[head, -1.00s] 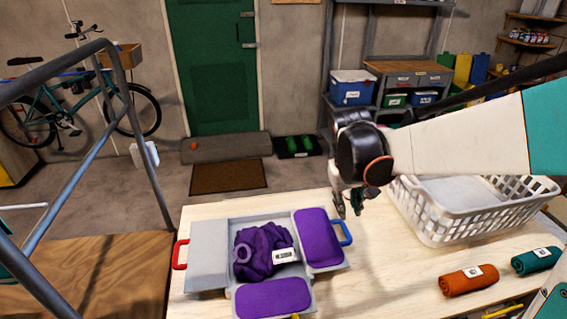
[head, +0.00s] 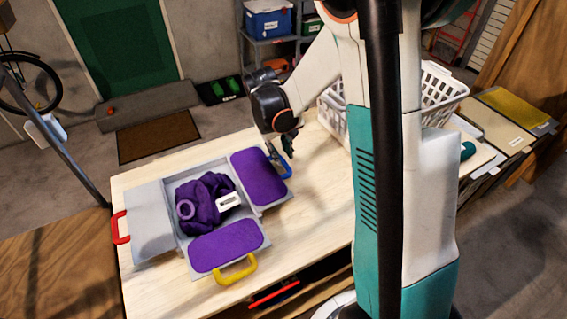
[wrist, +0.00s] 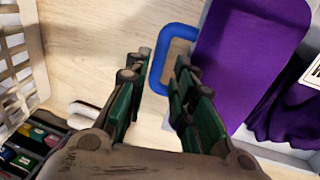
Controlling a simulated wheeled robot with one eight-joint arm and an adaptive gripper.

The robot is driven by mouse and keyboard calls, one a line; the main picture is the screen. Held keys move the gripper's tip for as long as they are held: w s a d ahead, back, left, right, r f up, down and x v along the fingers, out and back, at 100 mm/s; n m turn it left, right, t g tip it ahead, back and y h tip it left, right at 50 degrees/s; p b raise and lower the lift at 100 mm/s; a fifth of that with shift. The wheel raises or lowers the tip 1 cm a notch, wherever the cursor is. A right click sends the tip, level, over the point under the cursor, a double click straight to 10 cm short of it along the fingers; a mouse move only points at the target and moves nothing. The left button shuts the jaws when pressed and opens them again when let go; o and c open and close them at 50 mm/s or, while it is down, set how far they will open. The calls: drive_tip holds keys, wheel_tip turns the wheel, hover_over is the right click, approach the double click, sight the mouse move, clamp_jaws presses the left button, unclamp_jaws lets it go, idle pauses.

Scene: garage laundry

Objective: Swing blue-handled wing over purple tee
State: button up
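The folding board (head: 172,198) lies on the pale table with the bunched purple tee (head: 203,199) on its middle panel; a white label sits on the tee. The blue-handled wing (head: 258,177), with a purple face, lies folded out at the right of the tee. Its blue handle (head: 286,168) points away from the tee and also shows in the wrist view (wrist: 170,38). My gripper (head: 280,148) is open and empty at this handle. In the wrist view, the handle's outer bar appears between the two green-padded fingers (wrist: 162,68); whether they touch it I cannot tell.
A purple-faced wing with a yellow handle (head: 236,271) lies at the front, and a grey wing with a red handle (head: 120,227) at the left. A white basket (head: 440,88) stands right of my arm. Bare table (head: 318,195) lies right of the board.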

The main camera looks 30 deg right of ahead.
sight(285, 163)
drive_tip(key=shift+b+x, duration=0.5)
drive_tip(key=shift+x, duration=1.8)
clamp_jaws()
